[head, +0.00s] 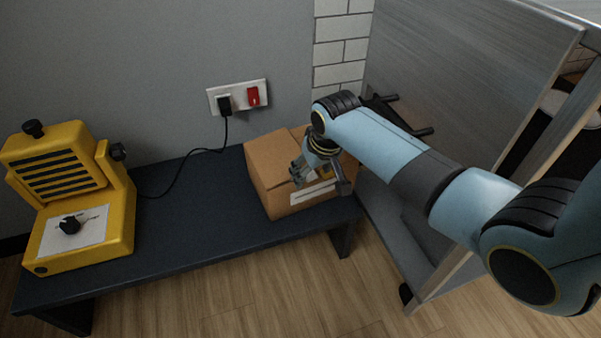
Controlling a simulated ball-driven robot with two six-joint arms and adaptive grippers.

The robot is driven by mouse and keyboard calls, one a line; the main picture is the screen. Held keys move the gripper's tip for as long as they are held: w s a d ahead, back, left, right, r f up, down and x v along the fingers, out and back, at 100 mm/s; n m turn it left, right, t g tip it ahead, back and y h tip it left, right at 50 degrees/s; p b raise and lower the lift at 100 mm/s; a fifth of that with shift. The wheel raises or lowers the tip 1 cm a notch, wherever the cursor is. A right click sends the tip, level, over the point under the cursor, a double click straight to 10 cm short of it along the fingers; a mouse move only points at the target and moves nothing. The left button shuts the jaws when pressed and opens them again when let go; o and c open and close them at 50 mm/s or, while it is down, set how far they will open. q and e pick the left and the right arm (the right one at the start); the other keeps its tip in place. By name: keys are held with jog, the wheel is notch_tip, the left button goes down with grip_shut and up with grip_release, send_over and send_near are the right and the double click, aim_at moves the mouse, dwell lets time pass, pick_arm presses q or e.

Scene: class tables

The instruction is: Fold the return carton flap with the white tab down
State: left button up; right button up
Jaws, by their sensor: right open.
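A brown cardboard carton (270,160) stands at the right end of a dark bench. Its top left part looks flat, and a white strip (313,193) shows on its front side near the top edge. My right gripper (298,174) is open over the carton's top, close to the front edge. I cannot tell whether its fingers touch the cardboard. The gripper and wrist hide part of the top, so the flap with the white tab is not clearly seen. My left gripper is not in view.
The dark bench (205,205) has free room left of the carton. A yellow machine (70,190) stands at its left end, with a black cord to a wall socket (237,97). A grey metal panel (460,70) stands close on the right.

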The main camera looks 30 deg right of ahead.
jog(key=shift+f, duration=0.5)
dwell(0.6)
dwell(1.0)
jog(key=c, duration=1)
jog(key=shift+d+f+y, duration=0.15)
jog(key=shift+f+y, duration=0.4)
jog(key=shift+y, duration=0.05)
jog(key=shift+c, duration=0.2)
jog(key=o, duration=0.5)
